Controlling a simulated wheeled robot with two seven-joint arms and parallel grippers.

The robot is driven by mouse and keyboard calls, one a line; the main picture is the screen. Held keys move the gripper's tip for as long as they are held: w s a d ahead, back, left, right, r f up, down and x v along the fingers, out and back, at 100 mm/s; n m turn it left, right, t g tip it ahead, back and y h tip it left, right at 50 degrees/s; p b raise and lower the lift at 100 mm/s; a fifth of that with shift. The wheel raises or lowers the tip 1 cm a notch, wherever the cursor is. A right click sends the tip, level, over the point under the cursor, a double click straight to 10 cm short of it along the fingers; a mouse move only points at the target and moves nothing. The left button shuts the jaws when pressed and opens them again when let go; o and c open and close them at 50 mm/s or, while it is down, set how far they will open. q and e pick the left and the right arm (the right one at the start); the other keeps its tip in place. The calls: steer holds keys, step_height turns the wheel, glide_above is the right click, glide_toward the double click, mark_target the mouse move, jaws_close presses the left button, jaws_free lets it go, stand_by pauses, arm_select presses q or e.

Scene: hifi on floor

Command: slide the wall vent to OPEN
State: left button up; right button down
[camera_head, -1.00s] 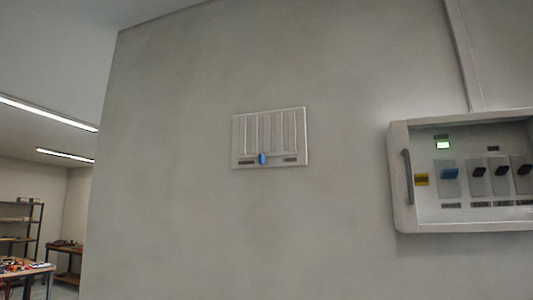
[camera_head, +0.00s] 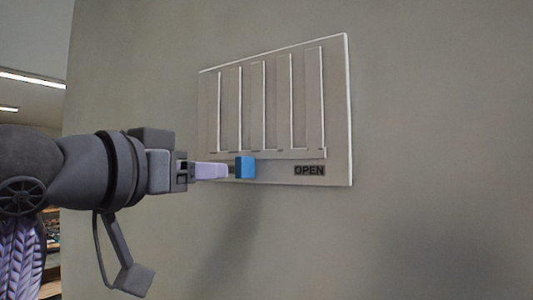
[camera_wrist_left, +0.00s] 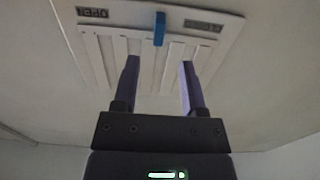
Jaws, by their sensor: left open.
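The wall vent (camera_head: 338,110) is a pale panel with upright slats, mounted on the grey wall. Its blue slider knob (camera_head: 245,167) sticks out low on the panel, left of the dark OPEN label (camera_head: 310,170). My left gripper (camera_head: 212,171) comes in from the left, its pale purple fingers close to the knob. In the left wrist view the gripper (camera_wrist_left: 160,62) is open, with the blue knob (camera_wrist_left: 159,28) just beyond the fingertips and in line with the gap between them. The other label is partly hidden behind the fingers in the head view. My right gripper is out of view.
The plain grey wall (camera_head: 440,130) around the vent is clear to the right and below. A lit room with a ceiling lamp (camera_head: 35,82) shows at the far left, mostly hidden behind my arm.

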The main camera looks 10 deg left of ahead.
mark_target(238, 168)
arm_select(q)
steer(key=p+x, duration=0.3)
steer(key=shift+w+d+r, duration=0.1)
steer(key=shift+d+r, duration=0.05)
steer(key=shift+r, duration=0.2)
steer(key=x, duration=0.1)
steer(key=p+x, duration=0.1)
steer(key=x, duration=0.1)
steer(key=p+x, duration=0.1)
steer(key=x, duration=0.1)
steer(key=shift+w+f, duration=0.2)
steer(key=shift+f, duration=0.1)
steer(key=shift+s, duration=0.15)
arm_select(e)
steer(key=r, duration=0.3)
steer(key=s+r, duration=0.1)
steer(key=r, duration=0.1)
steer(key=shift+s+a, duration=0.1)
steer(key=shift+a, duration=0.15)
arm_select(q)
jaws_close()
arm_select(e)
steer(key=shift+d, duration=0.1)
